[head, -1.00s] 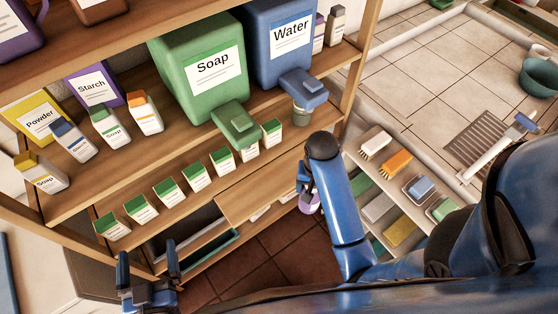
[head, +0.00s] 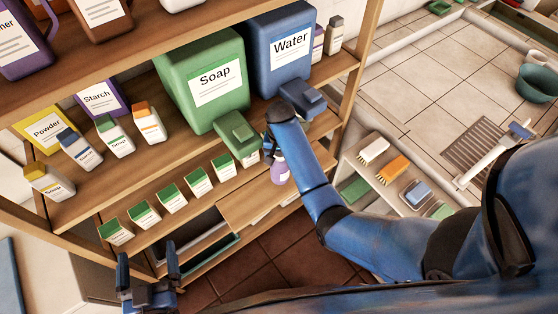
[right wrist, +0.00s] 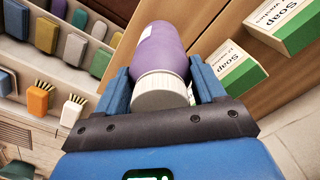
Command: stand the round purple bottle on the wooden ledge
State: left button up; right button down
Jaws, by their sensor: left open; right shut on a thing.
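The round purple bottle (head: 280,171) hangs below my right gripper (head: 271,146), mostly hidden by my right arm in the head view. In the right wrist view, the bottle (right wrist: 162,48) has its white cap (right wrist: 160,92) toward the palm, between the two blue fingers of the right gripper (right wrist: 162,80), which is shut on it. A bare wooden ledge (head: 250,203) lies below the row of small soap boxes. In the head view, the bottle appears over the ledge's back right part; I cannot tell whether it touches. My left gripper (head: 147,252) is open and empty at the lower left.
Several green-topped soap boxes (head: 172,198) line the shelf edge above the ledge. A green Soap jug (head: 205,80) and a blue Water jug (head: 283,50) stand behind. A low rack with brushes (head: 373,149) and sponges is right of my right arm.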

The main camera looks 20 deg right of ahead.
jog(key=shift+w+a+r, duration=0.1)
jog(key=shift+w+a, duration=0.05)
jog(key=shift+w, duration=0.1)
jog(key=shift+s+f+p, duration=0.1)
jog(key=shift+f+p, duration=0.45)
jog(key=shift+f, duration=1.35)
jog(key=shift+c, duration=0.5)
grip_release()
